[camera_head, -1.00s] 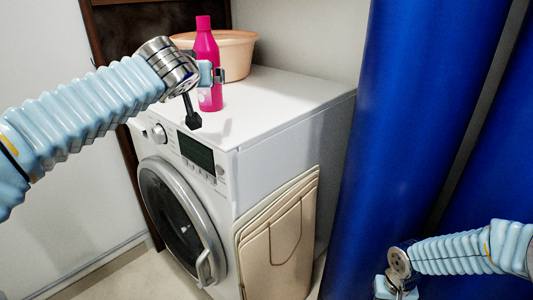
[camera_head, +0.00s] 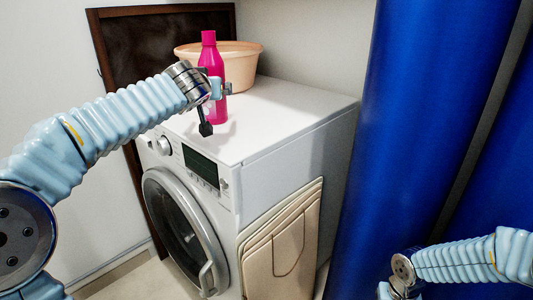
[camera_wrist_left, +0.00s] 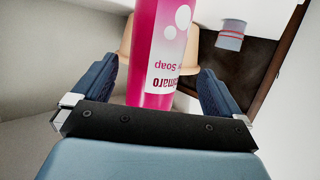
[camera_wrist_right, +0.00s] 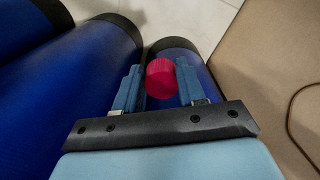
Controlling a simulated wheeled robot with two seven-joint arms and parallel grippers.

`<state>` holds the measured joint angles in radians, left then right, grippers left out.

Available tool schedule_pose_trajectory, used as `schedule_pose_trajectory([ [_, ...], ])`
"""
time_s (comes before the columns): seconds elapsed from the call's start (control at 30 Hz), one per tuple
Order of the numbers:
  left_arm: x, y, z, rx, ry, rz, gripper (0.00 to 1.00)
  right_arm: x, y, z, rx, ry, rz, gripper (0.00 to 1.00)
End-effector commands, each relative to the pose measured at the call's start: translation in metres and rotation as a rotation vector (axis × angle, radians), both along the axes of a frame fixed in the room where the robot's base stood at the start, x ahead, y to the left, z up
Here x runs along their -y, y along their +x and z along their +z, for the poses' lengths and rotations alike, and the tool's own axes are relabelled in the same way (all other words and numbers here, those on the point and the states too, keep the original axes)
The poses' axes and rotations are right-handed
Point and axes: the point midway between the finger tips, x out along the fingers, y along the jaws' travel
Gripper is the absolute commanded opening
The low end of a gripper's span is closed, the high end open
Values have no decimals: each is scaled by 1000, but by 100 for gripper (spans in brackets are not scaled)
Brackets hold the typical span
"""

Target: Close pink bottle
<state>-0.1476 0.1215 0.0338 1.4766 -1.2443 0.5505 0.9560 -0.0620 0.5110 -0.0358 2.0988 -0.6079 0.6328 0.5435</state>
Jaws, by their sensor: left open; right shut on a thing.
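The pink bottle (camera_head: 213,62) stands upright on the washing machine (camera_head: 270,112). My left gripper (camera_head: 219,89) is at its lower body in the head view. Visible gaps separate the bottle from the fingers. My right gripper (camera_wrist_right: 160,76) is shut on a round pink cap (camera_wrist_right: 161,78), far from the bottle. In the head view the right gripper (camera_head: 388,291) is low at the bottom edge, and its fingers are cut off.
A peach basin (camera_head: 243,62) stands behind the bottle. A small pale cup-like thing (camera_wrist_left: 231,35) shows in the left wrist view. Folded beige boards (camera_head: 290,240) lean against the machine's side. Blue columns (camera_head: 425,110) stand at the right. The machine top right of the bottle is clear.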

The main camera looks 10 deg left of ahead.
Motion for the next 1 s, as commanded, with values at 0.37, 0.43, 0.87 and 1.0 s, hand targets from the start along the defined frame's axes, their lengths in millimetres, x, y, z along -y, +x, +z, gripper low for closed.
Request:
schedule_pose_trajectory([
  [0.37,-1,13,1,-1,2,-1,100,0,0,10,0,0,0,3],
  [0.43,-2,24,0,-3,0,0,100,0,0,17,0,0,0,3],
  [0.87,-8,51,-11,1,0,0,100,0,0,24,0,0,0,3],
  [1.0,-8,51,-11,1,0,0,100,0,0,24,0,0,0,3],
])
